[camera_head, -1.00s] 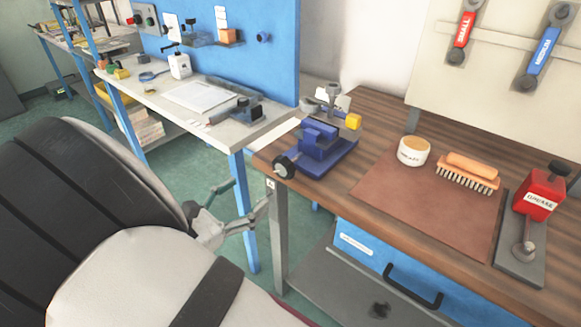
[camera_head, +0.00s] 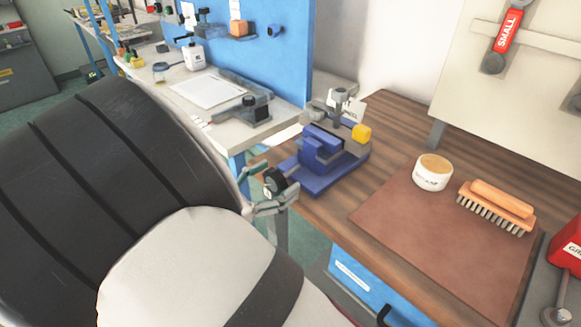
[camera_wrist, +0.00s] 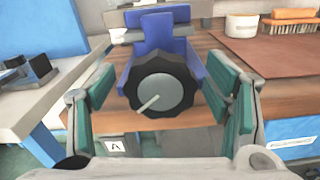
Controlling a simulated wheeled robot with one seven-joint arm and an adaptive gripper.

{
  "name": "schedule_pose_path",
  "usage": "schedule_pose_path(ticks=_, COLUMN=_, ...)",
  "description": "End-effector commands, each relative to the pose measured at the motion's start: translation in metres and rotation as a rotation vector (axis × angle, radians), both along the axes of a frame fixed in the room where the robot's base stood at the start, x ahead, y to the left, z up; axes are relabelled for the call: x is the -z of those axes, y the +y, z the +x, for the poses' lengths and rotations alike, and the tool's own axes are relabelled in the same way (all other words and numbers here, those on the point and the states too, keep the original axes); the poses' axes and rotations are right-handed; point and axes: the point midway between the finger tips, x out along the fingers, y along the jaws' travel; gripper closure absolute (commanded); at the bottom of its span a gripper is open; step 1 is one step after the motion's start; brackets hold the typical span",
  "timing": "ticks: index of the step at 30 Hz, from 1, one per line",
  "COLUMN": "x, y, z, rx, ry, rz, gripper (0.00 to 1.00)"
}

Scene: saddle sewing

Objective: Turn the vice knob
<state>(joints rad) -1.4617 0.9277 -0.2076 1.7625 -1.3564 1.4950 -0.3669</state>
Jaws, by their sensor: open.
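The blue vice (camera_head: 325,158) is on the wooden bench at its left end. Its black knob (camera_head: 275,181) faces my arm. In the wrist view the knob (camera_wrist: 163,86) is a dark, scalloped disc with a grey face and a pale pointer toward the lower left. My gripper (camera_head: 268,191) is at the knob in the head view. In the wrist view my gripper (camera_wrist: 172,100) is open, with one green-padded finger on each side of the knob. Gaps show between the pads and the knob. The blue vice body (camera_wrist: 160,38) rises behind it.
The wooden bench (camera_head: 395,125) also bears a brown mat (camera_head: 420,235), a white tin (camera_head: 433,173), a brush (camera_head: 497,206) and a red grease container (camera_head: 570,243). A grey-topped workbench (camera_head: 270,88) stands to the left. A plate marked A (camera_wrist: 116,146) is below the knob.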

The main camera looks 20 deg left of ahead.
Motion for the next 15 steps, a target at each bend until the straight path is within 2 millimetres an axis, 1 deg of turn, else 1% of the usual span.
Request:
schedule_pose_path(ticks=2, x=-0.0001, y=0.0000, z=0.0000, rx=0.000, ry=0.000, rz=0.000, gripper=0.29)
schedule_pose_path(ticks=5, x=0.0000, y=-0.0001, z=0.0000, rx=0.000, ry=0.000, rz=0.000, gripper=0.49)
schedule_pose_path(ticks=6, x=0.0000, y=-0.0001, z=0.0001, rx=0.000, ry=0.000, rz=0.000, gripper=0.58)
schedule_pose_path(ticks=9, x=0.0001, y=-0.0002, z=0.0002, rx=0.000, ry=0.000, rz=0.000, gripper=0.78)
schedule_pose_path(ticks=15, x=0.0005, y=-0.0005, z=0.0002, rx=0.001, ry=-0.014, rz=0.034, gripper=0.77)
